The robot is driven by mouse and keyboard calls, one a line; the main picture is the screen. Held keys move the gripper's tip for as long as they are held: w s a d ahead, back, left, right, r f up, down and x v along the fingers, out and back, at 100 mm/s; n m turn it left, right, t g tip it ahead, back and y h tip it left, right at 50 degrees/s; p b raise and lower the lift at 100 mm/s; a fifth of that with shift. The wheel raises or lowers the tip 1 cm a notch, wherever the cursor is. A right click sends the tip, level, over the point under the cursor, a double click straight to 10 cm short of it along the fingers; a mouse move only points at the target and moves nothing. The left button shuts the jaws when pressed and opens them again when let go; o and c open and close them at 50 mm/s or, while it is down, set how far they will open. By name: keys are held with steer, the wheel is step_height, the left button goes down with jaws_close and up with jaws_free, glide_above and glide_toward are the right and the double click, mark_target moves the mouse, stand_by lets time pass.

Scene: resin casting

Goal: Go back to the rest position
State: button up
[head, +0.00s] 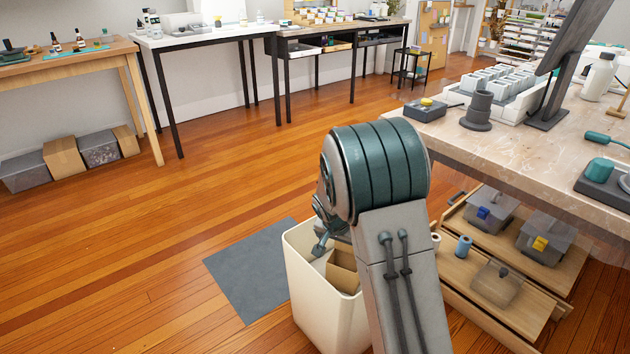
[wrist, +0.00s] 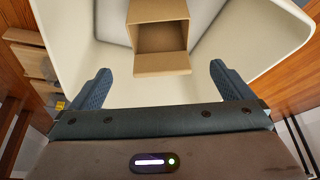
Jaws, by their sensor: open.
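My gripper (wrist: 160,90) is open in the wrist view, with its two blue fingers spread wide and nothing between them. It is above a white bin (head: 303,290), whose pale inside fills much of the wrist view. An open cardboard box (wrist: 160,38) lies in the bin, beyond the fingertips and apart from them. In the head view, the box (head: 342,270) shows partly over the bin's rim. My arm stands in front of the bin there and hides its right side and most of my gripper.
A grey mat (head: 255,270) lies left of the bin. At right stands a workbench (head: 500,140), with an open wooden drawer (head: 480,290) holding lidded boxes below it. Tables (head: 60,65) line the back wall. The wooden floor at left is clear.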

steer(key=s+d+r+n+p, duration=0.1)
steer(key=s+r+p, duration=0.4)
steer(key=r, duration=0.5)
steer(key=s+r+y+p, duration=0.1)
steer(key=s+r+p, duration=0.2)
steer(key=r+p, duration=0.5)
steer(key=s+d+r+n+p, duration=0.1)
steer(key=s+r+p, duration=0.35)
steer(key=r, duration=0.65)
steer(key=s+r+n+p, duration=0.2)
steer(key=s+r+p, duration=0.7)
steer(key=r, duration=0.3)
steer(key=s+r+n+g+y+p, duration=0.1)
steer(key=s+r+n+p, duration=0.1)
steer(key=s+r+p, duration=0.7)
step_height(320, 180, up, 3)
steer(key=shift+a+p, duration=0.2)
steer(key=shift+p, duration=0.4)
steer(key=shift+w, duration=0.1)
steer(key=shift+c, duration=0.3)
